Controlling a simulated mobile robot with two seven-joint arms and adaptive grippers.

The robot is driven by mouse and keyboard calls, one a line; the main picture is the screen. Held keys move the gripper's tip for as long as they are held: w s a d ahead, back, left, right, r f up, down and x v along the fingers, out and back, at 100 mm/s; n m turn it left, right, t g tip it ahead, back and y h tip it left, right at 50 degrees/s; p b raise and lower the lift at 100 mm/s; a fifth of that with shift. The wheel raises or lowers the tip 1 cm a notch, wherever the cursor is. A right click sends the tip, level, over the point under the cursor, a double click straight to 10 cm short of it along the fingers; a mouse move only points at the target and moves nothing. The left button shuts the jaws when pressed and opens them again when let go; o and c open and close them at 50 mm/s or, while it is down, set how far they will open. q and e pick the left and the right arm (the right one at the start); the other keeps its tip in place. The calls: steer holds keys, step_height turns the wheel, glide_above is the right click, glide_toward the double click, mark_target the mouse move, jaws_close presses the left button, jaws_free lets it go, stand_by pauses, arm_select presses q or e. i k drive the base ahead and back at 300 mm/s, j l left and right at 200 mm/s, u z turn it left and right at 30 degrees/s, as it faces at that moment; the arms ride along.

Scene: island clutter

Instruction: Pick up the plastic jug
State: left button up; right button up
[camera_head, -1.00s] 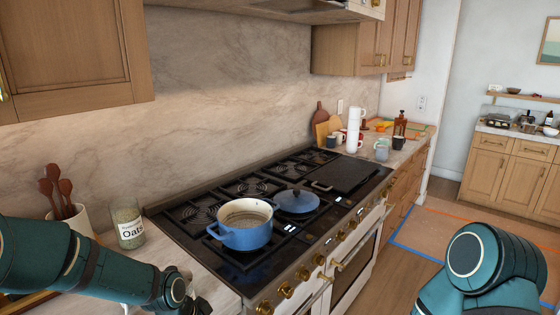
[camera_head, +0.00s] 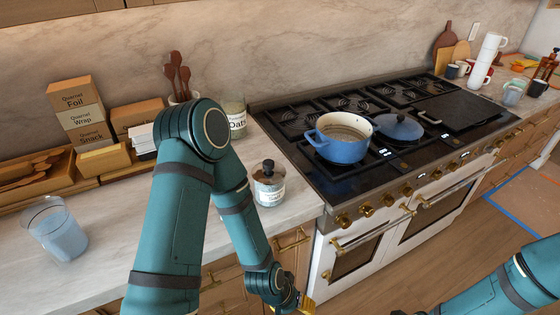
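A translucent pale-blue plastic jug (camera_head: 58,232) stands upright on the counter at the left of the head view. My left arm passes to its right. My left gripper (camera_head: 290,302) is low at the bottom edge, in front of the drawers, well right of the jug and apart from it. Its fingers are too small and cut off to tell open from shut. My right arm comes in at the lower right; only a dark bit of my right gripper (camera_head: 398,312) may show at the bottom edge.
A lidded glass jar (camera_head: 268,188) stands near the counter edge. Boxes (camera_head: 80,112), a wooden tray (camera_head: 88,182) and an oats jar (camera_head: 235,118) line the back. A blue pot (camera_head: 342,150) sits on the stove (camera_head: 290,150). The counter around the jug is mostly clear.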

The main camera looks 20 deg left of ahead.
mark_target(49, 220)
steer(key=u, duration=2.4)
